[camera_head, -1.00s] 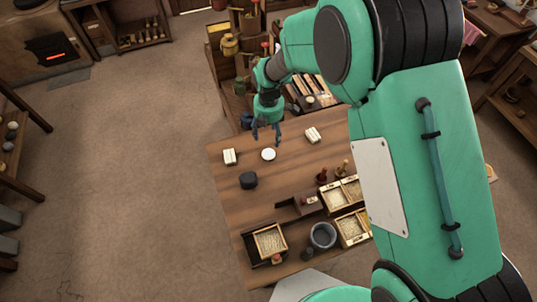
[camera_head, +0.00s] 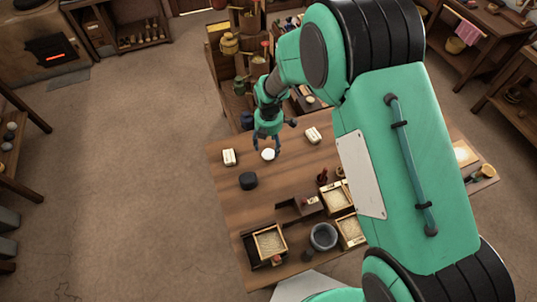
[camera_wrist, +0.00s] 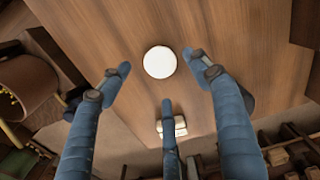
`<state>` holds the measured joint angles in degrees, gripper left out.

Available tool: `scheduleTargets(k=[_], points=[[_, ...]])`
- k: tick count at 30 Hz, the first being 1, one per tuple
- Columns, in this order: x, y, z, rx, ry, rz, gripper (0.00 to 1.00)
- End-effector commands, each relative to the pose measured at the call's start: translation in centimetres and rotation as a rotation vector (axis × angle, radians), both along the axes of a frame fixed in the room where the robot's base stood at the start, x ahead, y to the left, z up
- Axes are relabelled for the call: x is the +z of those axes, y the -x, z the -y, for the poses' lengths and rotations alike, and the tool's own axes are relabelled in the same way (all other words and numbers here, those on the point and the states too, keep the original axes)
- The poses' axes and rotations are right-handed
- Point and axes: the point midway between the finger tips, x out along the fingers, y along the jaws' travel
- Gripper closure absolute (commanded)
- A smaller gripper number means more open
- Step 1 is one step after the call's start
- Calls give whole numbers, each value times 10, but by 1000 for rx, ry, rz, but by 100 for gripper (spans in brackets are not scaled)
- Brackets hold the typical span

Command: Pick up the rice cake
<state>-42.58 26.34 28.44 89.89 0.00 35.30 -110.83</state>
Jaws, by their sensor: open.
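The rice cake (camera_head: 268,154) is a small round white disc lying on the wooden table (camera_head: 225,190) near its far edge. It also shows in the wrist view (camera_wrist: 159,62), lying flat on the wood. My gripper (camera_head: 267,148) is over it, with its fingers pointing down around the place of the cake. In the wrist view my gripper (camera_wrist: 165,85) has three blue fingers, spread apart and empty. The cake lies beyond and between the two side fingertips, and it appears apart from them.
White wrapped blocks stand left (camera_head: 229,157) and right (camera_head: 313,135) of the cake. A dark round pot (camera_head: 248,181) is nearer on the table. Grain trays (camera_head: 270,242) and a grey bowl (camera_head: 323,236) fill the near part. The wood around the cake is clear.

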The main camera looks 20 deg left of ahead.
Motion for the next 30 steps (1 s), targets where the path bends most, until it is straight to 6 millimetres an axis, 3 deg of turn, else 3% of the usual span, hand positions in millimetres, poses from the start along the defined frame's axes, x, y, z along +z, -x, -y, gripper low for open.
scheduleTargets(k=[14,30], points=[[-48,1,0,0,1,-2,37],[-51,0,-1,0,0,0,37]])
